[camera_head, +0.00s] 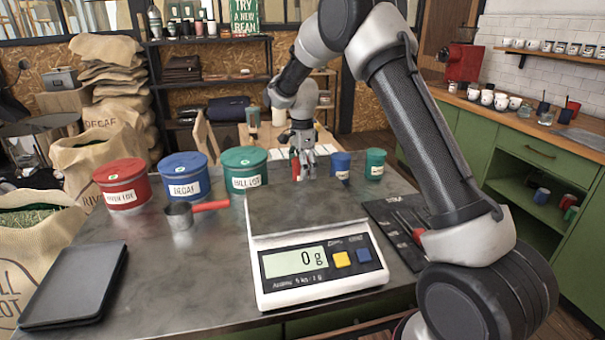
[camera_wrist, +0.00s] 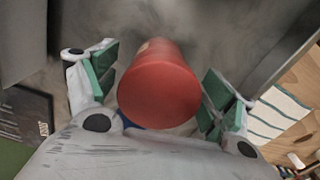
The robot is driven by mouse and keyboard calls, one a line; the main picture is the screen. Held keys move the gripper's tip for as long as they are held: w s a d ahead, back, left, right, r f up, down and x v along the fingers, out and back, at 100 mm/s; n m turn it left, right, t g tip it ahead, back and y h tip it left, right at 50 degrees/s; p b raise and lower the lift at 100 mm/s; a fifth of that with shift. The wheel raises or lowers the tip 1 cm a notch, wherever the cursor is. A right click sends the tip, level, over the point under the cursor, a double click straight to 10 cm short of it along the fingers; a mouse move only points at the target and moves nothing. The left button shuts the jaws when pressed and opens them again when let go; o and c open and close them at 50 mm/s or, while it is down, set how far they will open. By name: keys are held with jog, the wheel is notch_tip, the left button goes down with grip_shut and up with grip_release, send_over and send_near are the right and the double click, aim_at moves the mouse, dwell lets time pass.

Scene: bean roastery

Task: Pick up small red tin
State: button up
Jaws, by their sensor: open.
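The small red tin (camera_wrist: 160,92) stands between the two green-padded fingers of my gripper (camera_wrist: 158,82) in the wrist view. The fingers are open, with a gap visible on either side of the tin. In the head view my gripper (camera_head: 304,168) points down behind the scale, and only a sliver of the red tin (camera_head: 294,162) shows at its left. The rest of the tin is hidden by the fingers there. A small blue tin (camera_head: 340,167) and a small green tin (camera_head: 375,164) stand to the right of my gripper.
A scale (camera_head: 318,272) reading 0 g stands in front of my gripper. Large red (camera_head: 122,186), blue (camera_head: 183,177) and green (camera_head: 244,168) canisters stand to the left, with a red-handled scoop (camera_head: 181,216).

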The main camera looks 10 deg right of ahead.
jog(key=c, duration=1.2)
jog(key=shift+r, duration=0.1)
